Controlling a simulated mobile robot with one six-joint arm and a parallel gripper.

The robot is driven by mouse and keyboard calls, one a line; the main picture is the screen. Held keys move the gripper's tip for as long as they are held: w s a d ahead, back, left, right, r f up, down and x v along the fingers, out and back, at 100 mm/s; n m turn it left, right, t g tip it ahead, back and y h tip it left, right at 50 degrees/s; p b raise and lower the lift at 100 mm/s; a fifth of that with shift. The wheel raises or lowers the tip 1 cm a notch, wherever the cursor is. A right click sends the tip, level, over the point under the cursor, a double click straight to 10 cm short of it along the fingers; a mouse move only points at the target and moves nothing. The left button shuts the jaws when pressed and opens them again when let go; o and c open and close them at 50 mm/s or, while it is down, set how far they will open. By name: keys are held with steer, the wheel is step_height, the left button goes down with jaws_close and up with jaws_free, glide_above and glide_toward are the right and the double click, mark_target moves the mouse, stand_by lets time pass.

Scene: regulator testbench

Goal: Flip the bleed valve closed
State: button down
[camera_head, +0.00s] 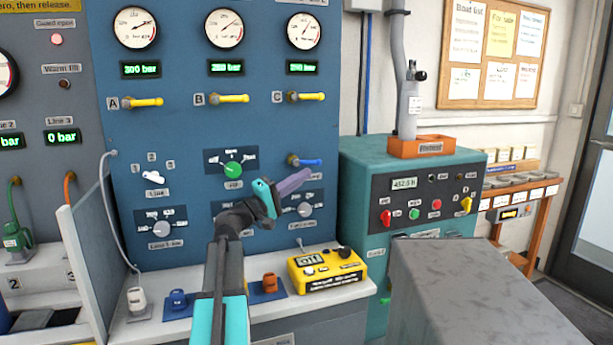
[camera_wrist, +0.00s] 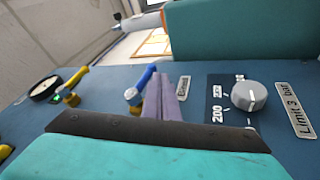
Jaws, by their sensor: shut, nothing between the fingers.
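The bleed valve (camera_head: 308,162) is a small blue lever on the blue panel, below the yellow lever marked C. In the head view its handle lies about level, pointing right. In the wrist view the blue lever (camera_wrist: 141,85) stands just left of my fingers, with a small label (camera_wrist: 183,88) to their right. My gripper (camera_head: 303,176) is shut and empty, its purple fingers pointing at the panel just below the lever. The fingers also show in the wrist view (camera_wrist: 160,97). I cannot tell whether they touch the lever.
A grey limit knob (camera_head: 305,209) sits below the valve, close to my fingers; it shows in the wrist view (camera_wrist: 249,94) at right. A green-pointer knob (camera_head: 233,169) is to the left. A yellow device (camera_head: 327,272) stands on the bench below. A teal cabinet (camera_head: 365,190) stands right of the panel.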

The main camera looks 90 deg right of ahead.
steer(key=v, duration=1.1)
steer(key=shift+w+a+f, duration=0.2)
steer(key=shift+w+a, duration=0.05)
steer(key=shift+r, duration=0.15)
